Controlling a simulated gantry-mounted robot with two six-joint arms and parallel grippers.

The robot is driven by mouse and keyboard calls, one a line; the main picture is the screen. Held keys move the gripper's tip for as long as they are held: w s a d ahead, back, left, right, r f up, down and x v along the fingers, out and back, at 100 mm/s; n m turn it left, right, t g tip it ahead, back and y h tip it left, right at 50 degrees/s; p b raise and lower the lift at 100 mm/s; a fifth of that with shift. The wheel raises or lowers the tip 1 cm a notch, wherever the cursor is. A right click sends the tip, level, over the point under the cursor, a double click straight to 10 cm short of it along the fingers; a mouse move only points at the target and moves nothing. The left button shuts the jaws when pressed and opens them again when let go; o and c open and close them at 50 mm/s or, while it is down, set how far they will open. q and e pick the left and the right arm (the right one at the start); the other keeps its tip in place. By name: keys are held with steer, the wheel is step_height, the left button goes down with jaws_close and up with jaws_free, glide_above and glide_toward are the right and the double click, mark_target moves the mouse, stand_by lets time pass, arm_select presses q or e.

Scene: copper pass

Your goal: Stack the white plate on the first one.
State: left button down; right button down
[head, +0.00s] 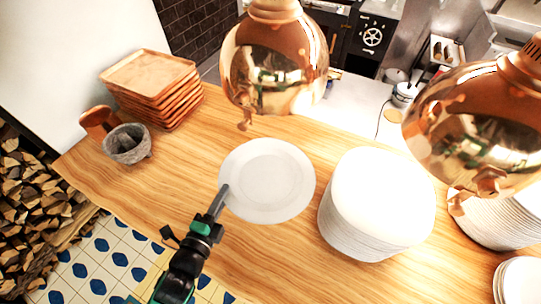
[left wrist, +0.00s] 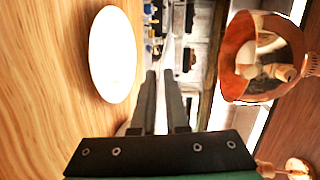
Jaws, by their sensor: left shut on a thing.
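A round white plate (head: 268,180) shows over the middle of the wooden counter in the head view. My left gripper (head: 222,190) reaches from the lower left and its fingers meet the plate's left rim, shut on it. In the left wrist view the fingers (left wrist: 160,76) stand close together, and a white plate (left wrist: 112,55) shows beside them on the left. The grip itself is hard to make out there. I cannot tell whether another plate lies beneath. My right gripper is not in view.
A tall stack of white plates (head: 375,200) stands right of the plate, with more plates (head: 500,220) at far right. Copper lamps (head: 274,62) (head: 475,125) hang over the counter (head: 120,195). A stack of wooden trays (head: 150,85) and a stone bowl (head: 127,145) stand at left.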

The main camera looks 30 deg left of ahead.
mark_target(227, 176)
arm_select(q)
steer(key=w+a+f, duration=0.1)
steer(key=w, duration=0.1)
steer(key=w+a+f, duration=0.1)
steer(key=w+a, duration=0.1)
steer(key=w+a+f, duration=0.1)
steer(key=w, duration=0.1)
steer(key=shift+w+a+f, duration=0.2)
steer(key=shift+a+f, duration=0.1)
steer(key=shift+a, duration=0.1)
steer(key=w+a+f, duration=0.1)
steer(key=f, duration=0.1)
steer(key=w+a+f+b, duration=0.2)
steer(key=w+f, duration=0.1)
steer(key=shift+w+f, duration=0.1)
steer(key=shift+f, duration=0.25)
steer(key=shift+w+a+f, duration=0.1)
steer(key=shift+w+f, duration=0.05)
steer(key=shift+f, duration=0.2)
step_height(227, 176, down, 3)
steer(key=shift+b, duration=0.6)
steer(key=shift+f+b, duration=0.5)
steer(key=shift+f, duration=0.05)
steer(key=c, duration=1.2)
jaws_free()
steer(key=shift+f, duration=0.15)
